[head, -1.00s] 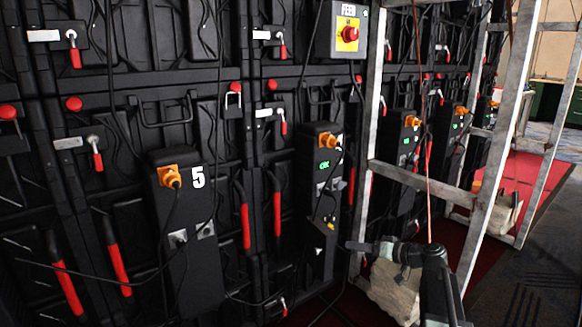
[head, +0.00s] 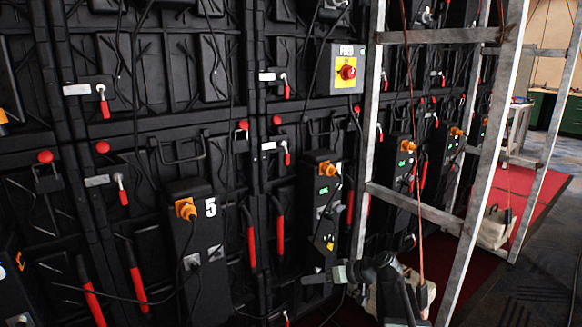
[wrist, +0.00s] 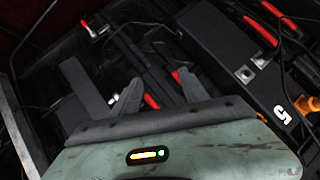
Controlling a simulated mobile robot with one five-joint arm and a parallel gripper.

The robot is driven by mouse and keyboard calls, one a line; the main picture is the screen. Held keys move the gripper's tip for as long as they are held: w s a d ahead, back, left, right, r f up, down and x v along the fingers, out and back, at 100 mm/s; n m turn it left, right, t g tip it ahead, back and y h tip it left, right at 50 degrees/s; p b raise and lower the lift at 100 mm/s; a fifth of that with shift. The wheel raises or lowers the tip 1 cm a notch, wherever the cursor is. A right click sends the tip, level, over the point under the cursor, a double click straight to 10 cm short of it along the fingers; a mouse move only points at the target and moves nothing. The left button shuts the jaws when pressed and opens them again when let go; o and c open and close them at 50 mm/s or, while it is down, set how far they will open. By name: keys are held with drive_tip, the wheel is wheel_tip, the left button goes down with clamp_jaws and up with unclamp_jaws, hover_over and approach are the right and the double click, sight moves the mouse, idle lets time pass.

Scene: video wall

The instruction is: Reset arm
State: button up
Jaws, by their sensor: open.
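My gripper (head: 312,279) shows low in the middle of the head view. It points left, in front of the black video wall (head: 205,60). In the wrist view its two dark fingers (wrist: 158,88) stand apart, with nothing held between them. Behind the fingers are black panel parts and red handles. My arm bends at the lower right of the head view, in front of the foot of the metal frame. The gap between the fingertips and the wall cannot be judged exactly.
A black box marked 5 (head: 198,255) with an orange plug is left of my gripper. A switch box (head: 342,68) with a red knob is above. A metal frame (head: 487,160) stands at right, weighted by a pale sandbag (head: 494,228). Open floor (head: 535,280) lies far right.

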drive_tip(key=s+a+g+h+p, duration=0.2)
drive_tip(key=s+h+p, duration=0.15)
drive_tip(key=s, duration=0.35)
drive_tip(key=s+d+f+m+g+h+p, duration=0.1)
drive_tip(key=s+d+f+m+g+h, duration=0.15)
drive_tip(key=s+d, duration=0.3)
drive_tip(key=s+d+f+m+g+h, duration=0.1)
drive_tip(key=s+d+f+m+h, duration=0.1)
drive_tip(key=s+d+m+h, duration=0.25)
wheel_tip(320, 180, up, 38)
drive_tip(key=d+n+p, duration=0.1)
drive_tip(key=p, duration=3.7)
drive_tip(key=shift+s, duration=0.2)
